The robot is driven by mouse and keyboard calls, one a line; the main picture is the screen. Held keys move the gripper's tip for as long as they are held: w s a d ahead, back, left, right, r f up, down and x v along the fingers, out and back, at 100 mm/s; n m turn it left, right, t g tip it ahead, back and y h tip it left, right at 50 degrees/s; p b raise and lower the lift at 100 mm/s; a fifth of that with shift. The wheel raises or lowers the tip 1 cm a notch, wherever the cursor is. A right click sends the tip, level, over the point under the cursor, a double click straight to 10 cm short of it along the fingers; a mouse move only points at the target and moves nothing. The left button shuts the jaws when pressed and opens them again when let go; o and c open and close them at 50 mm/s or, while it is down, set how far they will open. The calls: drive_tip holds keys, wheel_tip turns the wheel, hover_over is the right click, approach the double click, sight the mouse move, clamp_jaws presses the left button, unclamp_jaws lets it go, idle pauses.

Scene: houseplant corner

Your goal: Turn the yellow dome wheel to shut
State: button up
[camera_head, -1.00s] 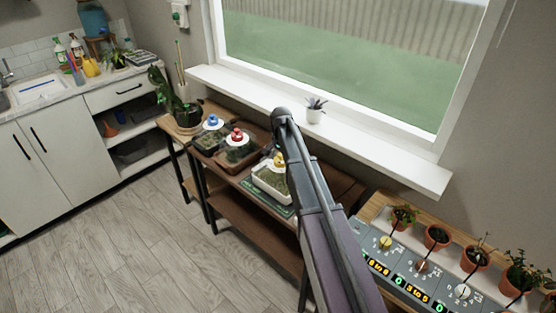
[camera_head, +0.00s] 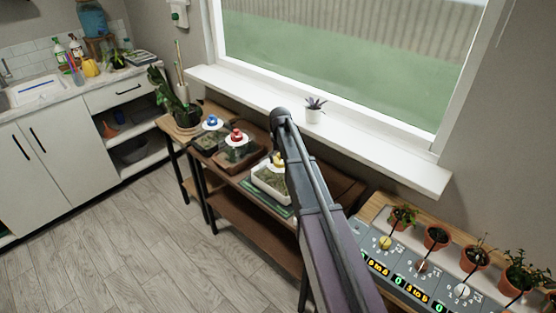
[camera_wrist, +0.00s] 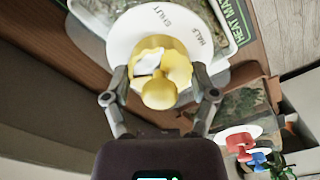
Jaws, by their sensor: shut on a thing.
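The yellow dome wheel (camera_wrist: 175,68) sits on a round white dial plate (camera_wrist: 118,40) marked SHUT and HALF in the wrist view. A white mark on the wheel lies left of its middle, and a rounded yellow knob faces the camera. My gripper (camera_wrist: 161,82) is shut on the wheel, one finger on each side; the fingertips are partly hidden against it. In the head view the yellow wheel (camera_head: 277,158) shows only in part beside my arm, above a pale tray (camera_head: 266,192) with green in it.
A red-knobbed dome (camera_head: 236,136) and a blue-knobbed dome (camera_head: 211,122) stand to the left on the same bench. A grey dial panel (camera_head: 420,285) and potted plants are at right. The window sill (camera_head: 380,152) runs behind. Floor in front is clear.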

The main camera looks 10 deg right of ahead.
drive_tip(key=shift+n, duration=0.5)
drive_tip(key=o, duration=1)
drive_tip(key=shift+m, duration=0.4)
drive_tip(key=s+r+p, duration=0.1)
drive_tip(key=s, duration=0.8)
drive_tip(key=s+r+p, duration=0.2)
drive_tip(key=s, duration=0.8)
drive_tip(key=s+a+r+p, duration=0.1)
drive_tip(key=s, duration=0.9)
drive_tip(key=shift+s+r+p, duration=0.2)
drive_tip(key=shift+r+p, duration=0.15)
